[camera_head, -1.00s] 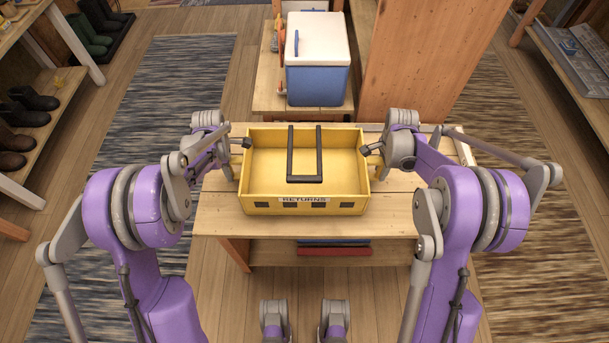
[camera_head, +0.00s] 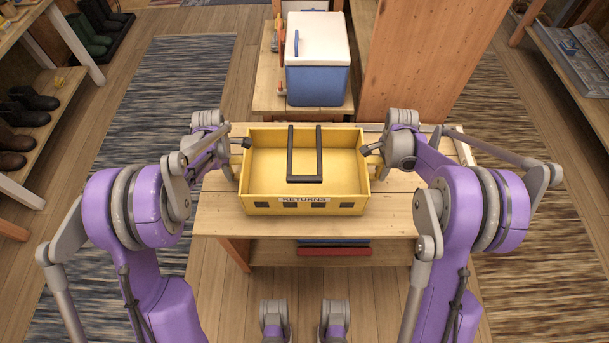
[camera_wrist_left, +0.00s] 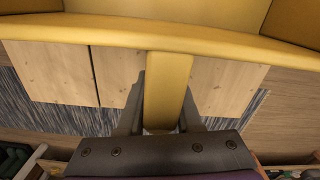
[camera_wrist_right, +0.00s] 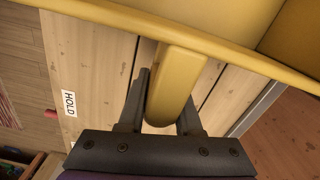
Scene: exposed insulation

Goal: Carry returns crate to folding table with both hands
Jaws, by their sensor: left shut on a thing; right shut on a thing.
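The yellow returns crate (camera_head: 260,205), labelled RETURNS on its near face, is level at the wooden bench, with a black U-shaped bar (camera_head: 305,179) in it. I cannot tell whether its base touches the bench. My left gripper (camera_head: 236,172) is at its left end; in the left wrist view the fingers (camera_wrist_left: 162,110) are shut around a yellow handle (camera_wrist_left: 166,85). My right gripper (camera_head: 374,171) is at its right end; in the right wrist view the fingers (camera_wrist_right: 162,105) are shut around the other yellow handle (camera_wrist_right: 176,80).
The wooden bench (camera_head: 300,228) has red and blue flat items (camera_head: 333,250) on its lower shelf. A blue cooler (camera_head: 317,84) with a white lid stands behind on a wooden stand, beside a tall wooden cabinet (camera_head: 405,60). A HOLD label (camera_wrist_right: 69,103) lies on the bench. Shoe shelves stand left.

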